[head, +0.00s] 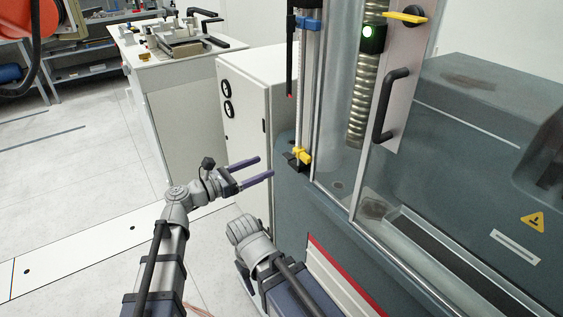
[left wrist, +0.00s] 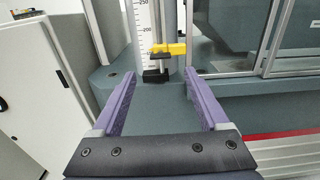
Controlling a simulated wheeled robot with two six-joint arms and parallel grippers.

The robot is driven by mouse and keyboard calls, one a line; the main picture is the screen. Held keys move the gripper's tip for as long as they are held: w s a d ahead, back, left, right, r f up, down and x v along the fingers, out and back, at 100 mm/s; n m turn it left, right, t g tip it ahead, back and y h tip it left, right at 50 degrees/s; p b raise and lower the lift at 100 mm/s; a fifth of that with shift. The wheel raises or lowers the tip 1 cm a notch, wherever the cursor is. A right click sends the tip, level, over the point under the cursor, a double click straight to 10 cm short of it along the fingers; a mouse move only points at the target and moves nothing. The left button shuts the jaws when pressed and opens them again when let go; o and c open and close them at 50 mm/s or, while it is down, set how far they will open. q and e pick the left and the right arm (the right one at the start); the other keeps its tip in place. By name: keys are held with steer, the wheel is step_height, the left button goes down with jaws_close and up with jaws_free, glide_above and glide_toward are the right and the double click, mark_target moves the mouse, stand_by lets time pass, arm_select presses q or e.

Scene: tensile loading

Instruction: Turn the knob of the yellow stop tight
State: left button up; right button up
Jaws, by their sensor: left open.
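The yellow stop (head: 301,154) sits low on the vertical rail at the left edge of the testing machine, just above a black block. In the left wrist view the yellow stop (left wrist: 170,49) is ahead, beside a printed scale, with its knob end pointing right. My left gripper (head: 266,168) is open and empty, to the left of the stop and slightly below it, apart from it. In the left wrist view its two purple fingers (left wrist: 158,82) are spread on either side of the stop's direction. My right gripper cannot be made out; a grey arm part shows low in the head view.
A blue stop (head: 308,23) sits higher on the same rail (head: 304,85). The clear door with a black handle (head: 390,105) is to the right. A white cabinet (head: 243,120) stands behind my left gripper. Open floor lies to the left.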

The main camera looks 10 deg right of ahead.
mark_target(290, 155)
arm_select(q)
steer(key=x, duration=0.7)
steer(key=shift+d, duration=0.4)
steer(key=shift+w, duration=0.1)
jaws_close()
